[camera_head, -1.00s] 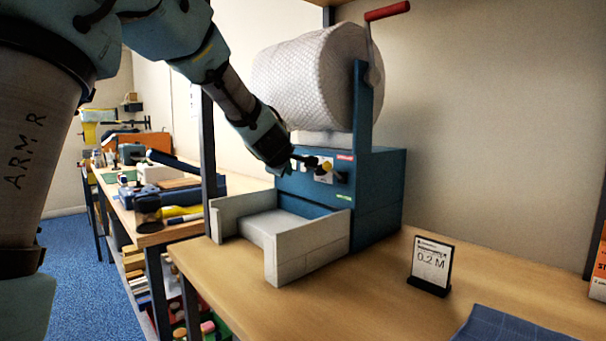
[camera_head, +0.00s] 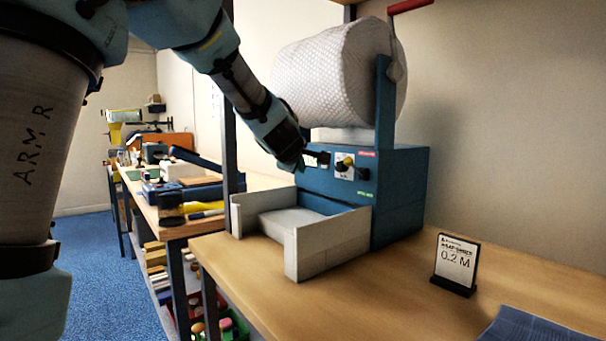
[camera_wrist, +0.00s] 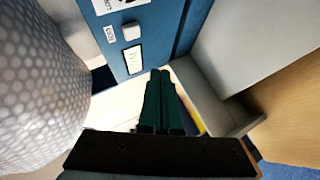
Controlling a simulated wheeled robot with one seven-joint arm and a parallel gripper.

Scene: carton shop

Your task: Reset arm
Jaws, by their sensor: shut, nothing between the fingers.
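I cannot tell from the head view whether the fingertips touch the panel.
A large bubble-wrap roll (camera_head: 335,75) sits on top of the machine. A grey open tray (camera_head: 325,243) stands in front of it. A cluttered table stands behind left.

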